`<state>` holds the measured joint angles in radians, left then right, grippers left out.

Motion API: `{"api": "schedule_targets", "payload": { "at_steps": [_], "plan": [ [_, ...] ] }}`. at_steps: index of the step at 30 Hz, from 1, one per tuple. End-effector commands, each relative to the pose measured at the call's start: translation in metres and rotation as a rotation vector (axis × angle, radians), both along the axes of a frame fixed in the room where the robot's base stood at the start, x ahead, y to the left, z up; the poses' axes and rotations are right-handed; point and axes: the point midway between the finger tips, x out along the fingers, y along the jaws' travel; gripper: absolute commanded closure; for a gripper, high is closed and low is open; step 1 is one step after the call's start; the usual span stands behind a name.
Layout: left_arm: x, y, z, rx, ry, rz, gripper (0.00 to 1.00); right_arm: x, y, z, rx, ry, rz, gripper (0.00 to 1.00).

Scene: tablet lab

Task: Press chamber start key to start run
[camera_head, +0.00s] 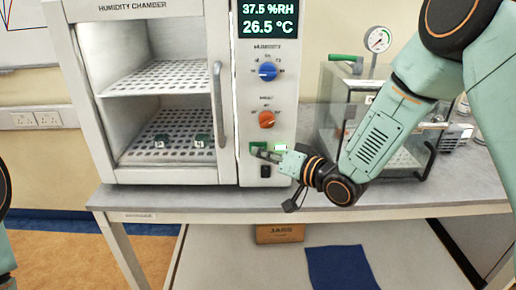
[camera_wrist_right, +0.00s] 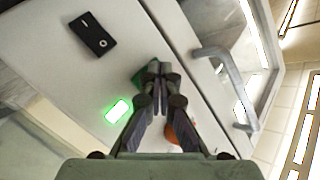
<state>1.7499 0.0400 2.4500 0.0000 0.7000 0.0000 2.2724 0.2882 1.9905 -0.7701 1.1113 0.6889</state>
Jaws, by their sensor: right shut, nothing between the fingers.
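The humidity chamber (camera_head: 226,120) stands on the bench, its display reading 37.5 %RH and 26.5 °C. The green start key (camera_head: 257,146) is low on its front panel, below the orange knob. My right gripper (camera_head: 257,153) is shut and empty, with its fingertips at the green key. In the right wrist view the closed fingertips (camera_wrist_right: 155,68) overlap the green key (camera_wrist_right: 143,77) and partly hide it; I cannot tell how far it is pressed in. A small green lamp (camera_wrist_right: 118,110) beside the key is lit. My left gripper is out of view.
A blue knob (camera_head: 267,71) and an orange knob (camera_head: 266,119) sit above the key. A black rocker switch (camera_head: 265,171) is below it. The chamber door handle (camera_head: 219,103) is close on the left. A clear-walled box with a gauge (camera_head: 378,39) stands to the right, behind my right arm.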

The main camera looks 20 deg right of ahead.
Motion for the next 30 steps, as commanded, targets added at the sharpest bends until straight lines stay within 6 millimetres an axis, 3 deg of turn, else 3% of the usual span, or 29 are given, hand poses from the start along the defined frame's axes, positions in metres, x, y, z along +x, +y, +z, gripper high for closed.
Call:
{"api": "schedule_targets", "payload": {
  "at_steps": [19, 30],
  "plan": [
    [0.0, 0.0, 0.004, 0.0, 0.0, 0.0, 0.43, -0.016, 0.006, 0.0, 0.0, 0.001, 0.001, 1.0],
    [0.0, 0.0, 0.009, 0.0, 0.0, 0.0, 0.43, -0.046, 0.014, 0.0, 0.0, 0.002, 0.001, 1.0]
  ]
}}
